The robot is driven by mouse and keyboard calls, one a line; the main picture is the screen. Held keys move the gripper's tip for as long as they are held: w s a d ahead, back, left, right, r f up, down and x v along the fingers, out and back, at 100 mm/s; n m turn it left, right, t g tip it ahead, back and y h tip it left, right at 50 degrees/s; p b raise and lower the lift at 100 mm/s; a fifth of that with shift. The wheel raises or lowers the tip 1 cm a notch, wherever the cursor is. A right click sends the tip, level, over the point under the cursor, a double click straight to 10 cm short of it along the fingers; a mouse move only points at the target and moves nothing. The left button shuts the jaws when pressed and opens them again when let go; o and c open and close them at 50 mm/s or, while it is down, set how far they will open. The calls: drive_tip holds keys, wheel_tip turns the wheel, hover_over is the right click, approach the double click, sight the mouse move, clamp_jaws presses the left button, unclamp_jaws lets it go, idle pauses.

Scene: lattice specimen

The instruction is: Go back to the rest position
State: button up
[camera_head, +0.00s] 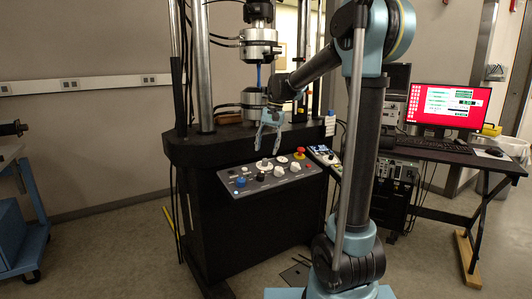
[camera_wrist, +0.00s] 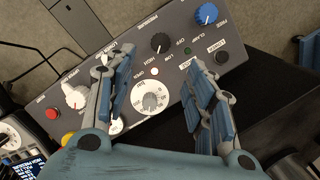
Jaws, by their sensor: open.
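My gripper (camera_head: 268,138) is at the front of the testing machine, above its control panel. In the wrist view my gripper (camera_wrist: 160,85) has its two fingers spread apart, with nothing between them. The control panel (camera_head: 250,205) has several knobs and buttons and also shows below the fingers in the wrist view (camera_wrist: 140,42). A blue specimen (camera_head: 259,76) stands upright between the machine's upper grip (camera_head: 260,45) and lower grip (camera_head: 253,100). My gripper is below and in front of it, apart from it.
The black machine base (camera_head: 205,150) and its metal columns (camera_head: 202,60) stand close to my arm. A desk (camera_head: 432,150) with a red-screened monitor (camera_head: 448,105) is at the right. A blue cart (camera_head: 30,200) stands at the left. Open floor (camera_head: 110,250) lies at front left.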

idle(0.4)
drive_tip(key=s+d+f, duration=0.1)
drive_tip(key=s+d, duration=0.6)
drive_tip(key=s, duration=0.3)
drive_tip(key=s+d+f+n+t+h, duration=0.1)
drive_tip(key=s+d+f, duration=0.5)
drive_tip(key=s, duration=0.5)
drive_tip(key=s+d+f+n+t+h, duration=0.1)
drive_tip(key=s+d+f, duration=0.5)
drive_tip(key=s+f, duration=0.5)
drive_tip(key=shift+s+t, duration=0.3)
drive_tip(key=shift+w+f, duration=0.15)
drive_tip(key=shift+w, duration=0.25)
